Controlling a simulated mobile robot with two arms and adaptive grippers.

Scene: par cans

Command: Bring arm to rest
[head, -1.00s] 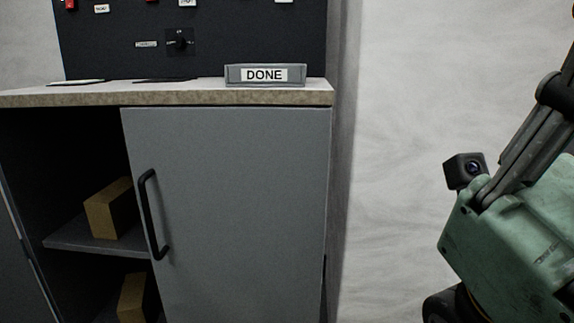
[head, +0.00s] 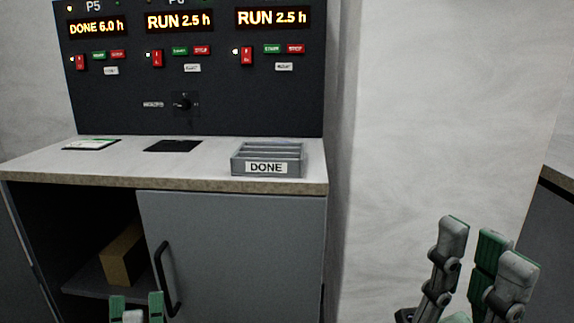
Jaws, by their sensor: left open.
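My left gripper (head: 137,307) shows at the bottom edge, in front of the cabinet. Its two green fingertips stand apart with nothing seen between them, and the rest is cut off by the frame. My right gripper (head: 479,248) is at the lower right, pointing up in front of the pale wall. Its grey and green fingers stand apart and I see nothing held between them.
A grey cabinet (head: 240,240) stands ahead, its left side open with a cardboard box (head: 123,255) on a shelf. A grey DONE tray (head: 267,160), a dark pad (head: 172,146) and a white sheet (head: 92,144) lie on the counter (head: 130,170) below the control panel (head: 200,90).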

